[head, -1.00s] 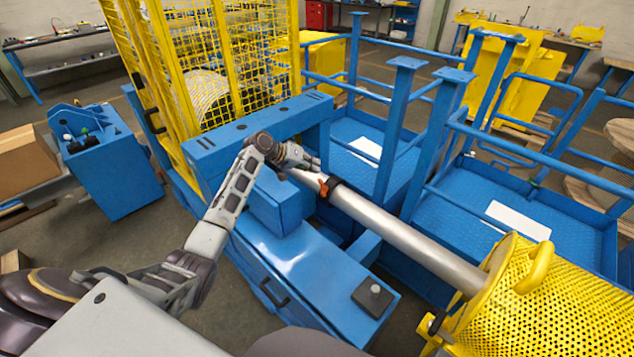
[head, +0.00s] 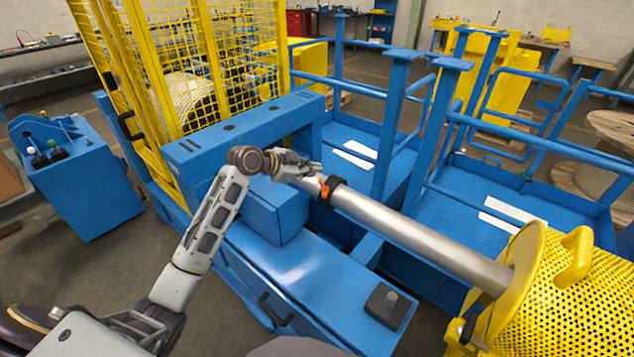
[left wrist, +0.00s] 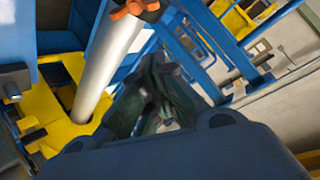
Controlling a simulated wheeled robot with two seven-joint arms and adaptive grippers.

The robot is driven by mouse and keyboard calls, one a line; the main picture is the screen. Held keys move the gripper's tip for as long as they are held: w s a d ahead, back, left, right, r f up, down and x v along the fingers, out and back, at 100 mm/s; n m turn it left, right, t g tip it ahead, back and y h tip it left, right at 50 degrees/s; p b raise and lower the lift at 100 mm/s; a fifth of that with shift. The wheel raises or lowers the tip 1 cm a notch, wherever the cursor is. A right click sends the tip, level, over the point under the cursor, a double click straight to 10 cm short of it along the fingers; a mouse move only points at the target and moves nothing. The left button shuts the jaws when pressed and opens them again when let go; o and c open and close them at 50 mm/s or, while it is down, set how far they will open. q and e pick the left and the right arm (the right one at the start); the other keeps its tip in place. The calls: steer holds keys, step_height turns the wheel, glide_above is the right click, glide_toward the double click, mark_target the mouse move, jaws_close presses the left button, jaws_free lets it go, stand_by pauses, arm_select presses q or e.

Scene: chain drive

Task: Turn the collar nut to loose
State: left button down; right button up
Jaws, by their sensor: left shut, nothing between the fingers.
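The collar nut (head: 337,184) appears as a dark ring with an orange part around the silver shaft, near its upper left end. In the left wrist view the orange part and dark ring (left wrist: 134,9) show at the top edge, partly cut off. My left gripper (head: 316,171) is shut and empty beside the collar, on its upper left side. I cannot tell whether it touches the collar. In the left wrist view its dark fingers (left wrist: 158,92) lie right of the shaft. My right gripper is in neither view.
The silver shaft (head: 420,240) runs down right to a yellow perforated guard (head: 560,300). Blue posts and rails (head: 400,110) stand close behind the collar. A yellow mesh cage (head: 180,70) rises at left. A blue machine bed (head: 300,270) lies below my arm.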

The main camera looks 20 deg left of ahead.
mark_target(322, 190)
arm_select(q)
steer(key=shift+m, duration=0.5)
steer(key=x, duration=0.5)
steer(key=shift+d, duration=0.35)
steer(key=w+f, duration=0.2)
steer(key=f, duration=0.1)
steer(key=shift+w+f, duration=0.2)
steer(key=shift+f, duration=0.15)
steer(key=shift+s+a+f, duration=0.1)
steer(key=shift+a+f, duration=0.15)
steer(key=shift+a, duration=0.2)
steer(key=shift+a+f, duration=0.1)
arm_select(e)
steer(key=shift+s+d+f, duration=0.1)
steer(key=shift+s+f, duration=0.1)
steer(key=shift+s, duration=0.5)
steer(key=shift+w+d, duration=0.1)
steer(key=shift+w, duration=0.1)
